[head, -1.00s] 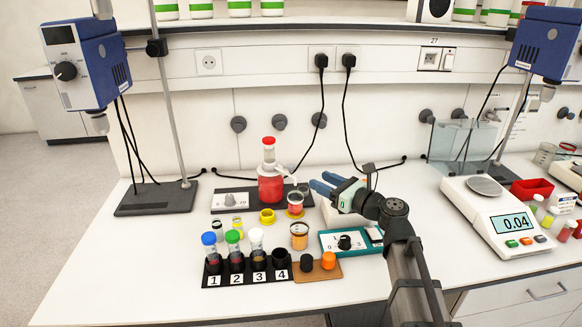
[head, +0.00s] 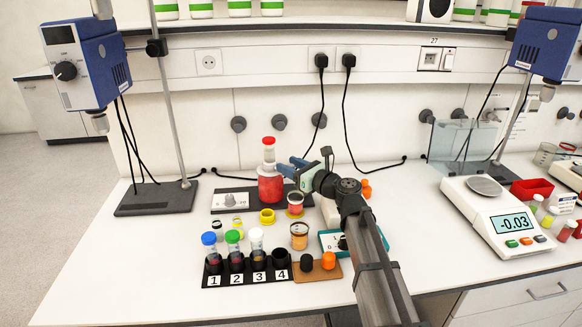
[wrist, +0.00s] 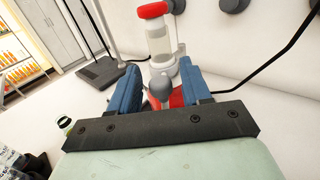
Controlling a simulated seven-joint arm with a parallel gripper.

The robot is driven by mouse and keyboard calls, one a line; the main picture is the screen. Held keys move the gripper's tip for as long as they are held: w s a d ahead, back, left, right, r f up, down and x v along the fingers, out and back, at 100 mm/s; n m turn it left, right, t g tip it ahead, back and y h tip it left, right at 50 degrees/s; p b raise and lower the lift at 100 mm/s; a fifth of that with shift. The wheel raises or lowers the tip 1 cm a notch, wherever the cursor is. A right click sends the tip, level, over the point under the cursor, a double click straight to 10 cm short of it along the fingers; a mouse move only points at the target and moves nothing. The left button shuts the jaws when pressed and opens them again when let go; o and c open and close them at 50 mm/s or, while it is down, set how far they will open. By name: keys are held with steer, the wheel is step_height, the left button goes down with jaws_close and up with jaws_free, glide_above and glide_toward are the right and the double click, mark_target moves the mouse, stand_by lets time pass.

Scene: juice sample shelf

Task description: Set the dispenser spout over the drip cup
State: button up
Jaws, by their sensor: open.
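The dispenser (head: 270,187) is a bottle of red liquid with a clear upper cylinder and red cap, upright on a dark base plate. My gripper (head: 286,166) is at the dispenser's right side, above the cup, with open blue fingers. In the wrist view my gripper (wrist: 160,78) has the dispenser (wrist: 162,42) ahead of it, and a grey rounded spout end (wrist: 160,86) shows between the fingers. Contact cannot be told. In the head view my gripper hides the spout.
A numbered rack (head: 247,278) with capped vials stands in front. A balance (head: 497,215) stands at right.

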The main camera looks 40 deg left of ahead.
steer(key=shift+c, duration=0.3)
jaws_close()
stand_by(0.3)
